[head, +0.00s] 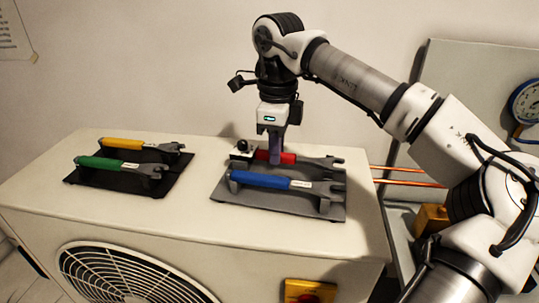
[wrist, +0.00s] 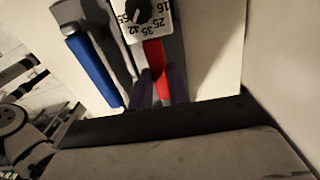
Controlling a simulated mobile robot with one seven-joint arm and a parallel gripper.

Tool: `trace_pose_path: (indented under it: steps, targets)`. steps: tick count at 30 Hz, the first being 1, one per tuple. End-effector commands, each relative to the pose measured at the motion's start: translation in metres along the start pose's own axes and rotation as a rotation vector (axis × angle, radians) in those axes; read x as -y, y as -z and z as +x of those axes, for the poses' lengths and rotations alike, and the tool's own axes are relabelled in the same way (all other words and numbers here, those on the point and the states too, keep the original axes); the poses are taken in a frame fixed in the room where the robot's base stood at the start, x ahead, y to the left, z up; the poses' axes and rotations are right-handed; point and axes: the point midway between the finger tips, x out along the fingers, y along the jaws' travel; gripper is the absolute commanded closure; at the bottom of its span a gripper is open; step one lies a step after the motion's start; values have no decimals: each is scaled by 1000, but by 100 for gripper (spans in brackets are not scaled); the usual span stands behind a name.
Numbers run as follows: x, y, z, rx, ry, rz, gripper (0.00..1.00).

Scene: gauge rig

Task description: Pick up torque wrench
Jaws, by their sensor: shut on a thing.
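A wrench with a red handle (head: 288,158) and a grey open-ended head (head: 325,162) lies along the back of the right dark mat (head: 250,202). My gripper (head: 275,150) points straight down over it and is shut on the red handle. In the wrist view the two purple-grey fingers (wrist: 161,86) sit on either side of the red handle (wrist: 155,55). A white block with a black knob and numbers (head: 243,150) is at the handle's left end; it also shows in the wrist view (wrist: 127,30). The fingers hide part of the handle. I cannot tell whether the wrench is lifted.
A blue-handled wrench (head: 260,180) lies close in front, on the same mat. Yellow (head: 123,144) and green (head: 103,163) wrenches rest on the left mat (head: 78,184). Bare white top lies between the mats. Copper pipes (head: 410,182) and a gauge (head: 526,103) are at right.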

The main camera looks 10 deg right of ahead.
Motion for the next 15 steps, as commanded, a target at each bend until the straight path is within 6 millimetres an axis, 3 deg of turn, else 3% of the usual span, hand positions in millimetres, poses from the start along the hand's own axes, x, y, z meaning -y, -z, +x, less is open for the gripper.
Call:
trace_pose_path:
  steps: [15]
  targets:
    - [0, 0, -4, 1, 2, 0, 100]
